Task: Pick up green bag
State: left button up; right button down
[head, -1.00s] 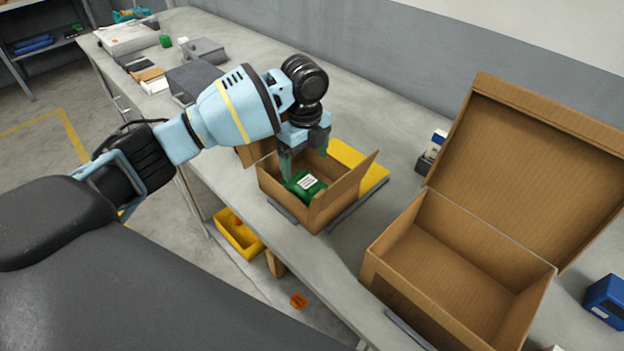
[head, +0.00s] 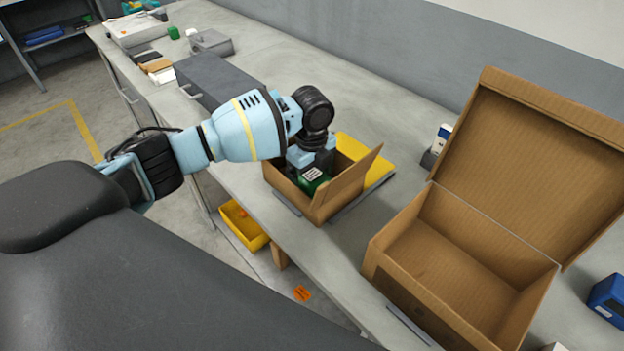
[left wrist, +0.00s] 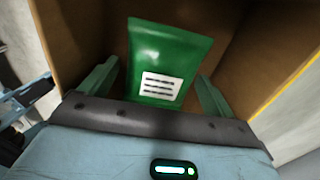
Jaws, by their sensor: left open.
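The green bag (head: 313,182) lies inside a small open cardboard box (head: 322,209) on the workbench. It has a white label with dark lines. In the left wrist view the green bag (left wrist: 168,52) sits between my two green fingers. My left gripper (left wrist: 158,88) is open, with one finger on each side of the bag. In the head view the left gripper is down in the small box and its fingertips are hidden. I cannot tell whether the fingers touch the bag. My right gripper is not in view.
A large open cardboard box (head: 455,262) stands to the right, its lid raised and its inside empty. A yellow flat item (head: 372,165) lies behind the small box. A dark grey box (head: 212,80) stands to the left.

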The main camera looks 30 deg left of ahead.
aim_at(312, 175)
pick_arm(q)
jog(key=shift+f, duration=0.1)
jog(key=c, duration=1.2)
jog(key=shift+o, duration=0.2)
notch_tip(312, 175, up, 10)
jog(key=shift+r, duration=0.1)
